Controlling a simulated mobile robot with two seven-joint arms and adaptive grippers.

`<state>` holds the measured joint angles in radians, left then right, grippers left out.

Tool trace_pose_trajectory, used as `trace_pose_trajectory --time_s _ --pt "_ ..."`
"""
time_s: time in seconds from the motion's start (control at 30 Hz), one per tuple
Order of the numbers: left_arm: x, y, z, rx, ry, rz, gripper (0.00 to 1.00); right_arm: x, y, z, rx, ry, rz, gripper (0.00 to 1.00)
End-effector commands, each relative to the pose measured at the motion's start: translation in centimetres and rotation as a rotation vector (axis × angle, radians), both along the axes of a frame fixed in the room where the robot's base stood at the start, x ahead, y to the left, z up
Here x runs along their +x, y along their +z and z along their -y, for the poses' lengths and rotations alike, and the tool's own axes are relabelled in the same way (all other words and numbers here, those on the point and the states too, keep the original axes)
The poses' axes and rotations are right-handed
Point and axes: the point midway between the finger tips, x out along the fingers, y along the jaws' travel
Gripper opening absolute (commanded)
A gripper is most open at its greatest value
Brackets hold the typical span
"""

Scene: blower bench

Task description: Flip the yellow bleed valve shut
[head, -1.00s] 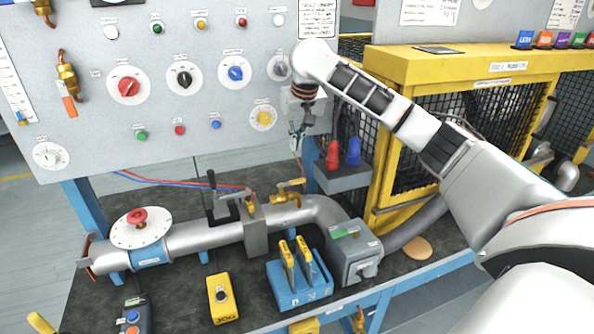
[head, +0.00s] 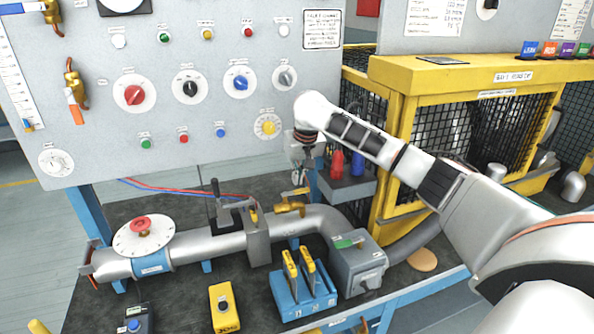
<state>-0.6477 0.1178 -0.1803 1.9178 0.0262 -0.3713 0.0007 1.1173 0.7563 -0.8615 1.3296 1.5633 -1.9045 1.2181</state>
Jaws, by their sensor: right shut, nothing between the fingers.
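The yellow bleed valve (head: 290,208) sits on top of the grey pipe (head: 212,239), right of the grey clamp block. Its yellow handle stands up at its right end, close below my gripper. My right gripper (head: 298,178) is shut and empty, pointing down just above the valve in the head view. The fingertips are small and partly hidden against the background, so I cannot tell whether they touch the handle. My left gripper is not in view.
Behind is the control panel (head: 90,135). Red and blue cones (head: 337,164) stand right of my gripper. A blue holder (head: 299,300) and grey switch box (head: 354,260) are in front.

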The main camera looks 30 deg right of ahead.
Motion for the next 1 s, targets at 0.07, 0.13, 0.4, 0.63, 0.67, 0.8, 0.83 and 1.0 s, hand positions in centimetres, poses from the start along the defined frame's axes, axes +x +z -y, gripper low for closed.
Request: trace_pose_trajectory --time_s 0.07,0.13,0.4,0.63,0.67,0.8,0.83,1.0 --pt "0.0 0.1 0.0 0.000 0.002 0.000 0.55 -0.8 0.0 -0.1 -0.002 0.001 -0.002 0.00" --pt "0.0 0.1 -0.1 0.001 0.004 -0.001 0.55 -1.4 0.0 -0.2 -0.002 0.000 -0.001 0.00" --pt "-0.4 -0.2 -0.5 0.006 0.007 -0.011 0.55 -2.4 0.0 -0.5 -0.001 -0.001 -0.002 0.00" --pt "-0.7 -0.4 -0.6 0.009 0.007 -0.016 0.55 -2.4 0.0 -0.6 0.000 0.000 -0.002 0.00" --pt "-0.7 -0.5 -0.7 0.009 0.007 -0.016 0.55 -2.4 0.0 -0.6 0.000 0.000 -0.002 0.00" --pt "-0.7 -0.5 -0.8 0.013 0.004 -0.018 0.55 -2.4 0.0 -0.6 0.000 -0.003 -0.002 0.00" --pt "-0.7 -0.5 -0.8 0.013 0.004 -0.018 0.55 -2.3 0.0 -0.6 0.000 -0.004 -0.002 0.00" --pt "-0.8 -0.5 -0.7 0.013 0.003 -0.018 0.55 -2.0 0.0 -0.5 0.000 -0.027 -0.002 0.00"
